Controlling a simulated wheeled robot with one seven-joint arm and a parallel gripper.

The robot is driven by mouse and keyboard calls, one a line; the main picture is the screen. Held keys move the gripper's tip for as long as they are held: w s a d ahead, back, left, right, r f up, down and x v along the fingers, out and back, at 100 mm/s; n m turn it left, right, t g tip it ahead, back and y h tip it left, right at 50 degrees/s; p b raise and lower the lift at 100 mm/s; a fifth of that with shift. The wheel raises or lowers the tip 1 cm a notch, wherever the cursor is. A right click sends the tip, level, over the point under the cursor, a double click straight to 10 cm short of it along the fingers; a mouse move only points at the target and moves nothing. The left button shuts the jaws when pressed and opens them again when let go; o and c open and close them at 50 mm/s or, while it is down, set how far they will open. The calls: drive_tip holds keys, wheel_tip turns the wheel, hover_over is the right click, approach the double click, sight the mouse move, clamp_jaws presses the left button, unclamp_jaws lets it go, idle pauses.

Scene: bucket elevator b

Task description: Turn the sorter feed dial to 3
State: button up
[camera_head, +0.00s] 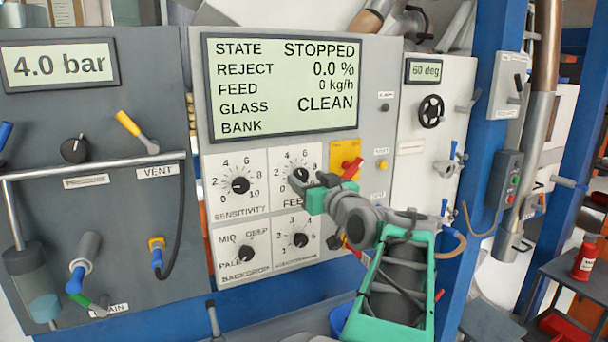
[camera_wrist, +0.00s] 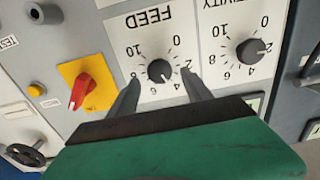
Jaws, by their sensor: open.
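The feed dial (camera_head: 301,174) is a round black knob on a white scale plate, below the display in the head view. My gripper (camera_head: 322,184) is in front of its lower right part and hides some of the scale. In the wrist view the plate appears upside down, marked FEED, with the feed dial (camera_wrist: 160,71) in the middle. My gripper (camera_wrist: 160,82) is open, with one finger on each side of the dial. The fingertips overlap the plate in view; I cannot tell whether they touch the knob. The exact pointer reading is too small to tell.
The sensitivity dial (camera_head: 240,184) is left of the feed dial. The backdrop dial (camera_head: 245,252) and another dial (camera_head: 300,240) are below. A red switch on a yellow plate (camera_wrist: 86,88) is close beside my fingers. The display (camera_head: 283,85) shows STOPPED and feed 0 kg/h.

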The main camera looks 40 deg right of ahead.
sight(302, 180)
drive_tip(key=shift+x, duration=1.45)
drive_tip(key=shift+c, duration=0.5)
clamp_jaws()
drive_tip(key=shift+f+n+b, duration=0.3)
drive_tip(key=shift+f+b, duration=0.1)
drive_tip(key=shift+b, duration=0.55)
drive_tip(key=b, duration=0.2)
drive_tip(key=n+b, duration=0.1)
drive_tip(key=b, duration=0.1)
drive_tip(key=shift+f+n, duration=0.25)
drive_tip(key=shift+n, duration=0.05)
drive_tip(key=n+b, duration=0.1)
drive_tip(key=b, duration=0.2)
drive_tip(key=shift+a+r+n+b, duration=0.1)
drive_tip(key=shift+n+b, duration=0.25)
drive_tip(key=shift+n, duration=0.05)
drive_tip(key=shift+r+n+b, duration=0.3)
drive_tip(key=shift+n+b, duration=0.25)
drive_tip(key=shift+n, duration=0.05)
drive_tip(key=shift+r, duration=0.2)
